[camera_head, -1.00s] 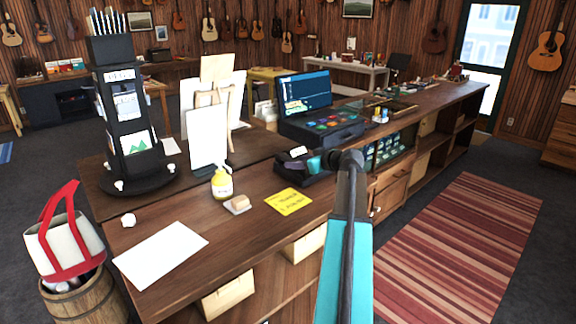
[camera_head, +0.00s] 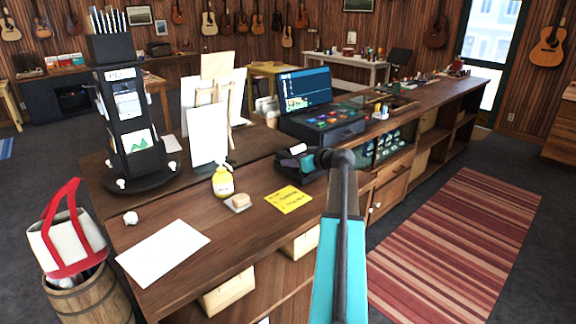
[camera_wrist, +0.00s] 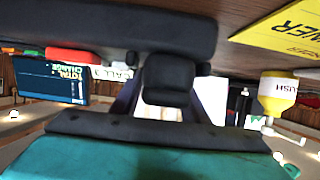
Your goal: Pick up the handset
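A dark desk telephone (camera_head: 292,165) sits on the wooden counter, just left of my arm's dark joint in the head view. My arm hides part of it, and I cannot make out its handset clearly there. In the wrist view, which looks upside down, a long dark rounded bar, apparently the handset (camera_wrist: 100,30), spans the upper left close to the camera. My gripper (camera_wrist: 170,82) seems to be the dark block in the middle, above a teal part, just beside the bar. Its fingertips are not distinct, so I cannot tell whether they grip anything.
A yellow note (camera_head: 289,200), a yellow bottle (camera_head: 223,182) and a small block on a tray (camera_head: 239,202) lie on the counter left of my arm. A register with a screen (camera_head: 318,122) stands behind the telephone. A striped rug (camera_head: 455,245) covers open floor at right.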

